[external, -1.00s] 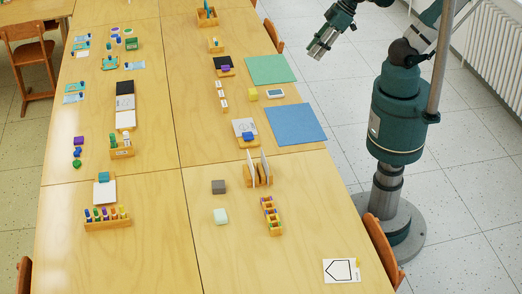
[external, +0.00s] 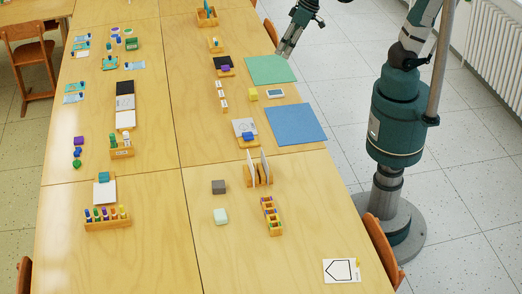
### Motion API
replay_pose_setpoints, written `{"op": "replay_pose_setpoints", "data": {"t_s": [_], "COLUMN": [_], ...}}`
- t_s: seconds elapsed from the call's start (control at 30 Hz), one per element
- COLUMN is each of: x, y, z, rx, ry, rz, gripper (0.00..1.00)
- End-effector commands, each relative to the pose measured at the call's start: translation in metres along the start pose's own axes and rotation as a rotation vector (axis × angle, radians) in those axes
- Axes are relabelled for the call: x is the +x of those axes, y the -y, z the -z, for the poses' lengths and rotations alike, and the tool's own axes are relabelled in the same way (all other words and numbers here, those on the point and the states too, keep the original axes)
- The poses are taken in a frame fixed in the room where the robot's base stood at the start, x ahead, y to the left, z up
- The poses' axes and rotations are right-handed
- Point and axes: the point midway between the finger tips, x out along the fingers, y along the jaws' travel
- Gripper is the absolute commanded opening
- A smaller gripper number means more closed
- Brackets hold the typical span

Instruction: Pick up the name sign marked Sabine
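Small white name signs (external: 222,94) stand in a short row on the right-hand tables, left of the green and blue sheets. Their writing is too small to read, so I cannot tell which one is marked Sabine. My gripper (external: 283,52) hangs above the far edge of the green sheet, to the right of and beyond the signs, apart from them. Nothing shows in it. Its fingers are too small and edge-on to tell whether they are open or shut.
A green sheet (external: 270,69) and a blue sheet (external: 295,124) lie flat along the right side. A wooden rack with upright cards (external: 265,172) stands closer to the camera.

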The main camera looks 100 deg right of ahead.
Motion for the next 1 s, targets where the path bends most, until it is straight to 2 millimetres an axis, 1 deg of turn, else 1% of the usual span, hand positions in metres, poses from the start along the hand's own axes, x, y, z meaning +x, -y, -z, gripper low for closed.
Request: {"op": "replay_pose_setpoints", "data": {"t_s": [0.1, 0.27, 0.57, 1.0], "x": [0.013, 0.031, 0.069, 0.134], "y": [-0.002, -0.006, -0.015, -0.036], "z": [0.015, 0.032, 0.064, 0.104], "rx": [0.054, 0.131, 0.275, 0.485], "ry": [0.019, 0.044, 0.089, 0.149], "rz": [-0.013, -0.032, -0.071, -0.134], "gripper": [0.32, 0.32, 0.32, 0.32]}}
